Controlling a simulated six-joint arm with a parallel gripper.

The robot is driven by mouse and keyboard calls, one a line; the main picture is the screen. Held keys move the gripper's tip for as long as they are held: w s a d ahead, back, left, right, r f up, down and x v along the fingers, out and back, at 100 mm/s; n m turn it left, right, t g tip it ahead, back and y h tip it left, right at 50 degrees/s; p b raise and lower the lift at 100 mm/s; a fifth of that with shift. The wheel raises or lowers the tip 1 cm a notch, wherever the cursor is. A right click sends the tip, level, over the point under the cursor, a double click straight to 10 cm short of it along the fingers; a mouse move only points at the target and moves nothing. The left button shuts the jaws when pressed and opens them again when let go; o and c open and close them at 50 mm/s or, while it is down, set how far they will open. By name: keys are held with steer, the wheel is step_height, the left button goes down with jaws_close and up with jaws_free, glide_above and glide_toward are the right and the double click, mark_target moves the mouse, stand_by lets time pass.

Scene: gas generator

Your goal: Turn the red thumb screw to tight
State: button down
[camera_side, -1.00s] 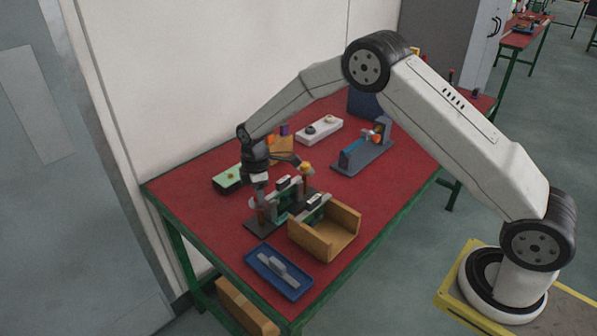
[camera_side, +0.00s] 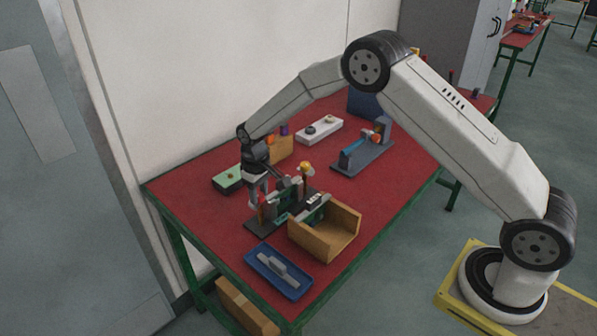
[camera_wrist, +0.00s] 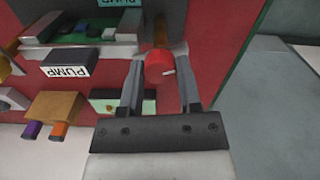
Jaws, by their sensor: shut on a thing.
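The red thumb screw (camera_wrist: 157,69) shows in the wrist view as a round red head with a small white mark pointing to the right. My gripper (camera_wrist: 159,66) has one finger on each side of the head and is shut on it. In the side view my gripper (camera_side: 258,202) points down at the near left end of the generator fixture (camera_side: 290,203), where the screw's red is partly hidden by the fingers. The fixture's dark base stands on the red table.
A wooden open box (camera_side: 338,232) stands close right of the fixture, and a blue tray (camera_side: 279,270) lies in front. A green-topped box (camera_side: 228,178) and a wooden block stand behind.

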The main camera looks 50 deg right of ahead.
steer(key=m, duration=0.5)
steer(key=shift+m, duration=0.3)
steer(key=m, duration=0.5)
steer(key=shift+w, duration=0.1)
steer(key=m, duration=0.5)
steer(key=shift+m, duration=0.4)
steer(key=m, duration=0.5)
steer(key=shift+m, duration=0.3)
steer(key=shift+c, duration=1.4)
jaws_free()
